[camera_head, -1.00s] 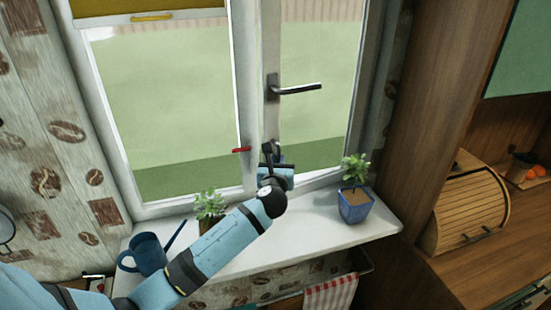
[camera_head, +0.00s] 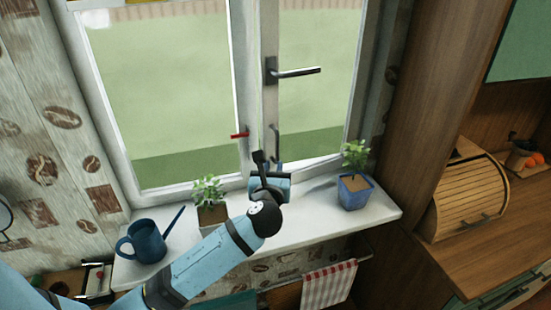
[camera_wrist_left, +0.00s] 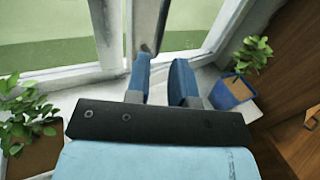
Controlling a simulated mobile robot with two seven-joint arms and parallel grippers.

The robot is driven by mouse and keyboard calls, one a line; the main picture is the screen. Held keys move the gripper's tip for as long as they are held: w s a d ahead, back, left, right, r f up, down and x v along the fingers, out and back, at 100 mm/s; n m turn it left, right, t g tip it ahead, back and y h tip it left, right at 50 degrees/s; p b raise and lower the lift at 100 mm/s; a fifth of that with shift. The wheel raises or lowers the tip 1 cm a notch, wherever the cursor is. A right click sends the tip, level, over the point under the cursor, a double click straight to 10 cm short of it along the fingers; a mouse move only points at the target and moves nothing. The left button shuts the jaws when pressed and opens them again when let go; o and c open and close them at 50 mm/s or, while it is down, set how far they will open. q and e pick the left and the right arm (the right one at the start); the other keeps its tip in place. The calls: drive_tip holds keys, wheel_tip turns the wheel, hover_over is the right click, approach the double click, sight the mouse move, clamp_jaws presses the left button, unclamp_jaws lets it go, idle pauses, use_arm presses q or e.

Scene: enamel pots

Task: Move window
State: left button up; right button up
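The window's right sash (camera_head: 258,100) has a white frame and a dark horizontal lever handle (camera_head: 297,72). A slim vertical grey handle (camera_head: 274,143) sits lower on the sash; it also shows in the left wrist view (camera_wrist_left: 157,25). My left gripper (camera_head: 268,164) is just below this vertical handle, above the sill. In the left wrist view its two blue fingers (camera_wrist_left: 162,80) are apart with nothing between them, and the handle's lower end is beyond their tips. I cannot tell whether the sash is slightly ajar. My right gripper is not in view.
On the white sill (camera_head: 310,203) stand a blue watering can (camera_head: 148,243), a plant in a brown pot (camera_head: 212,213) and a plant in a blue pot (camera_head: 354,190). A red latch (camera_head: 240,134) sticks out left of the handle. A wooden cabinet (camera_head: 435,90) borders the right.

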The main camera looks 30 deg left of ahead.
use_arm(q)
drive_tip(key=v, duration=0.4)
idle(0.4)
drive_tip(key=s+d+f+n+g+h, duration=0.1)
drive_tip(key=s+d+f+n+h, duration=0.15)
drive_tip(key=f, duration=0.35)
drive_tip(key=s+d+f+n+g+h, duration=0.1)
drive_tip(key=s+d+f+n+h, duration=0.15)
drive_tip(key=f+n, duration=0.2)
drive_tip(key=s+d+f+n+g+h, duration=0.1)
drive_tip(key=s+f+n+h, duration=0.15)
drive_tip(key=f, duration=0.35)
drive_tip(key=s+d+f+n+g+h+p, duration=0.1)
drive_tip(key=s+d+f+n, duration=0.2)
drive_tip(key=s+f+n, duration=0.2)
drive_tip(key=s+d+f+n+g+h, duration=0.1)
drive_tip(key=s+f+n, duration=0.4)
drive_tip(key=s+n, duration=0.5)
drive_tip(key=d+n+h, duration=0.1)
drive_tip(key=d+n, duration=0.1)
drive_tip(key=n, duration=0.1)
drive_tip(key=shift+f+p, duration=0.35)
drive_tip(key=shift+f, duration=0.05)
